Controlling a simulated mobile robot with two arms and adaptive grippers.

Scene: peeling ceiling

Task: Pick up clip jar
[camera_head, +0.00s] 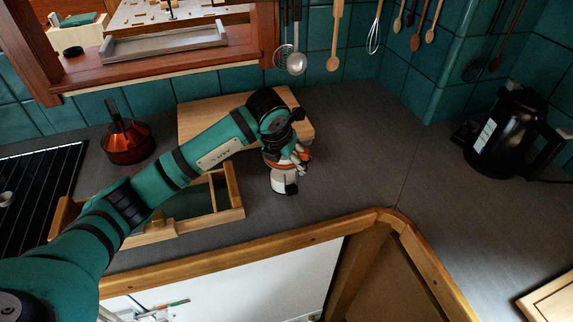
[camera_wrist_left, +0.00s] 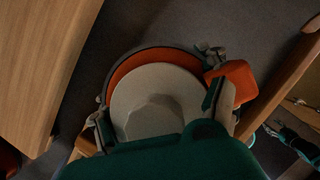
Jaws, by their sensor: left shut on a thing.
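The clip jar (camera_head: 281,182) is on the grey counter, below and partly behind my left gripper (camera_head: 290,158) in the head view. Its pale lower part shows, while the gripper hides most of its top. In the left wrist view the jar (camera_wrist_left: 150,85) is seen from above, with a round whitish lid, an orange-red ring and an orange-red tab on the right. My left gripper (camera_wrist_left: 162,115) has fingers on either side of the jar and is shut on it. I cannot tell whether the jar touches the counter.
A wooden board (camera_head: 200,115) lies behind the arm, and a wooden divided tray (camera_head: 228,212) sits left of the jar. A copper-coloured funnel-topped pot (camera_head: 128,142) and black kettle (camera_head: 505,135) stand farther off. The counter (camera_head: 355,165) right of the jar is clear.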

